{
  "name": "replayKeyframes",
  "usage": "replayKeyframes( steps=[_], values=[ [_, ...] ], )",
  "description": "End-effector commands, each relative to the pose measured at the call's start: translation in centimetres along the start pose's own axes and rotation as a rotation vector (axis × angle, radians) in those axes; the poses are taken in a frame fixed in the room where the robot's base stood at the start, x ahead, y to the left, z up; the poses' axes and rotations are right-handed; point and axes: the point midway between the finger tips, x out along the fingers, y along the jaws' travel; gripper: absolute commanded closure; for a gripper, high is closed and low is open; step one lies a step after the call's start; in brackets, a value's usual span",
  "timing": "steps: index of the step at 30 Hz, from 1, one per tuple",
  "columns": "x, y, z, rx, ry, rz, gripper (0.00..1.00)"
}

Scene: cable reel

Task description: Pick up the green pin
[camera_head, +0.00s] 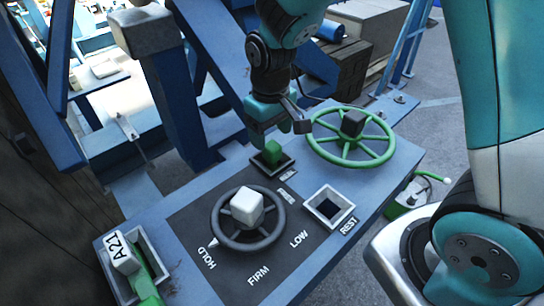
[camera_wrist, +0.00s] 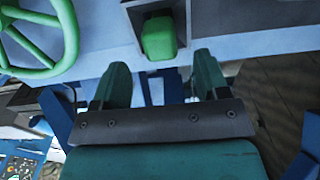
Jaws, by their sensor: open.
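The green pin (camera_head: 272,152) stands in a square grey socket (camera_head: 284,168) on the blue panel, at the back edge of the dark dial plate. My gripper (camera_head: 288,126) is just above and behind it in the head view. In the wrist view the pin's green block top (camera_wrist: 158,38) is ahead of my open fingers (camera_wrist: 158,78), roughly centred between them. The fingers are apart and empty, and I see no contact with the pin. The pin's lower part is hidden in the socket.
A green handwheel (camera_head: 350,155) is close to the right of the pin. A dark handwheel (camera_head: 245,240) with a white block is in front. An empty square socket (camera_head: 330,207) marked REST is at right. A tag A21 (camera_head: 122,252) and another green part (camera_head: 145,288) are at left.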

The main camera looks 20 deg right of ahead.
Motion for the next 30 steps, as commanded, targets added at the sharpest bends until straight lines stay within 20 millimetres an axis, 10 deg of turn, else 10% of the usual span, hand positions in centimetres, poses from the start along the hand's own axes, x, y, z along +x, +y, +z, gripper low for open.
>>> replayKeyframes(
  steps=[22,30],
  values=[
    [5.5,-0.1,0.4,0.003,0.001,0.000,0.32],
    [5.5,-0.1,0.4,0.003,0.001,0.000,0.92]
  ],
)
